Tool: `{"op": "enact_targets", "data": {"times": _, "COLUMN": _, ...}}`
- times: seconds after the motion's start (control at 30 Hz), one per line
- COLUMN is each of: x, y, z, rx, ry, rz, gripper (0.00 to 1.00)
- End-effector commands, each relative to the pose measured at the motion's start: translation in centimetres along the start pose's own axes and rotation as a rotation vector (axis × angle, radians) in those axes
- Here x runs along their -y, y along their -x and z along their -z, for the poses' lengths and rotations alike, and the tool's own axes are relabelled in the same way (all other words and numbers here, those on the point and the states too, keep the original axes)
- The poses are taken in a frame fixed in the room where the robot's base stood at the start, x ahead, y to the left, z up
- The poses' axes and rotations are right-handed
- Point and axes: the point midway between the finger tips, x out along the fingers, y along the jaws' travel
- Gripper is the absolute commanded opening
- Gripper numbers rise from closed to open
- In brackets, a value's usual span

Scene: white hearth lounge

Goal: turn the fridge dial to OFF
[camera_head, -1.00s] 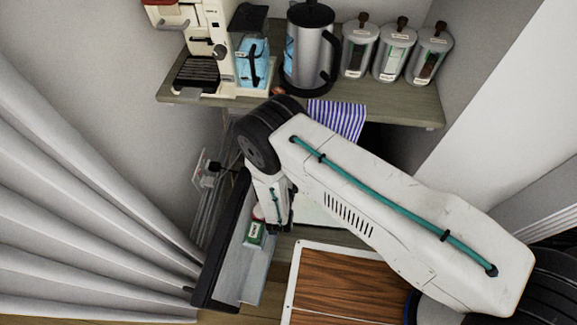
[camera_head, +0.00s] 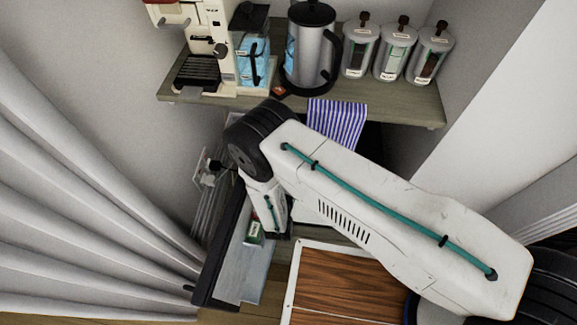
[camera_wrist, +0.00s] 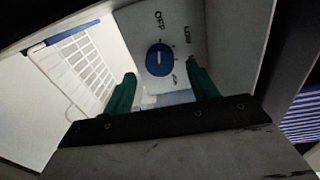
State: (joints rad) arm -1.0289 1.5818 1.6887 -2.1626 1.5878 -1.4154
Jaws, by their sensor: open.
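The fridge dial (camera_wrist: 159,60) is a round blue knob with a pale bar, on a light panel inside the fridge. OFF is printed on one side of it and LOW on another. My gripper (camera_wrist: 158,82) is open, with its two green fingers on either side of the dial in the wrist view. I cannot tell whether either finger touches it. My arm hides the dial in the head view.
A white wire rack (camera_wrist: 82,62) is left of the dial. Above the fridge, a shelf (camera_head: 380,103) holds a coffee machine (camera_head: 200,40), a steel press (camera_head: 308,50) and several canisters. A striped cloth (camera_head: 337,118) hangs from its edge. A wood-topped surface (camera_head: 345,285) stands in front.

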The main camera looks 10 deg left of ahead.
Motion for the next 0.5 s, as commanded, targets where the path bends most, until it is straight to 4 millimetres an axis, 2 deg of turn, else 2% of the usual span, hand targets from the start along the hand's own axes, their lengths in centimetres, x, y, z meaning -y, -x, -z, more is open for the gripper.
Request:
{"op": "enact_targets", "data": {"times": 0.1, "x": -0.1, "y": 2.2, "z": -0.1, "rx": 0.003, "ry": 0.002, "rz": -0.002, "gripper": 0.58}}
{"op": "enact_targets", "data": {"times": 0.23, "x": -0.1, "y": 4.0, "z": -0.1, "rx": 0.003, "ry": 0.001, "rz": -0.001, "gripper": 0.58}}
{"op": "enact_targets", "data": {"times": 0.5, "x": 0.0, "y": 5.1, "z": -0.1, "rx": 0.001, "ry": 0.000, "rz": -0.001, "gripper": 0.58}}
